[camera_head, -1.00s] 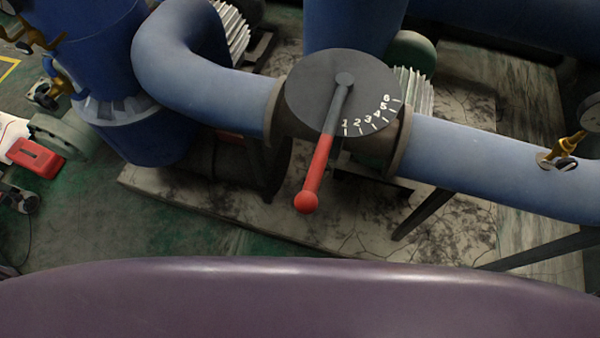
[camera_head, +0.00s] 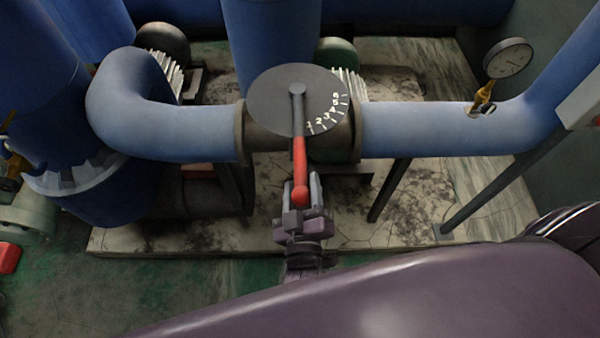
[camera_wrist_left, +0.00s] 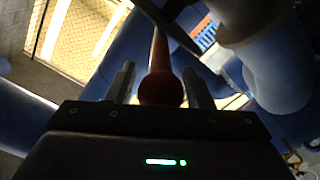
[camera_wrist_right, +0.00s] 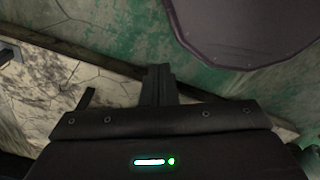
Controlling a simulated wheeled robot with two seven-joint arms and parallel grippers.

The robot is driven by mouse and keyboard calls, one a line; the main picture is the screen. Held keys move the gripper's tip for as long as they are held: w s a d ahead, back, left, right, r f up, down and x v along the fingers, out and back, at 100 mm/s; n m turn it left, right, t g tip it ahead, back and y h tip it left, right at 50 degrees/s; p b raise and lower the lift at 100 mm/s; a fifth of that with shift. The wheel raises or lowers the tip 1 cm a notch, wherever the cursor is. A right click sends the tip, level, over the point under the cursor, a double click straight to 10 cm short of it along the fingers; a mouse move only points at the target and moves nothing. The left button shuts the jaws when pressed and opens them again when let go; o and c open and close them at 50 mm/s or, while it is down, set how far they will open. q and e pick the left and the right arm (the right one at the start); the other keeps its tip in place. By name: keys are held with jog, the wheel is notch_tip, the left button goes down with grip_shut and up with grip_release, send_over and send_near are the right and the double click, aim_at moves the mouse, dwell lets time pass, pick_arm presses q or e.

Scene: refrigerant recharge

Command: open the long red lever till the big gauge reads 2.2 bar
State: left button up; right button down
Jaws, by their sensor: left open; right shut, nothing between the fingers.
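The long red lever (camera_head: 299,157) hangs from the hub of a dark round dial plate (camera_head: 270,92) on the blue pipe. Its red end points toward me, a little to the left of the 1 mark. My left gripper (camera_head: 301,190) is open, with one finger on each side of the lever's ball end. The left wrist view shows the red ball (camera_wrist_left: 160,89) between the two fingers (camera_wrist_left: 158,85). The big gauge (camera_head: 508,58) stands on a brass fitting at the right; its reading is too small to tell. My right gripper (camera_wrist_right: 158,85) is shut and empty above the floor.
The blue pipe (camera_head: 420,130) runs left and right behind the lever. Dark support legs (camera_head: 388,190) stand under it at the right. A pale cracked slab (camera_head: 180,239) lies below, with green floor in front.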

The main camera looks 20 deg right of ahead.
pick_arm(q)
jog(key=x, duration=0.2)
jog(key=shift+w+r+p, duration=0.1)
jog(key=shift+w+p, duration=0.2)
jog(key=c, duration=0.6)
grip_shut()
pick_arm(e)
jog(key=shift+s+a+r, duration=0.3)
jog(key=shift+a+r, duration=0.15)
jog(key=shift+a, duration=0.05)
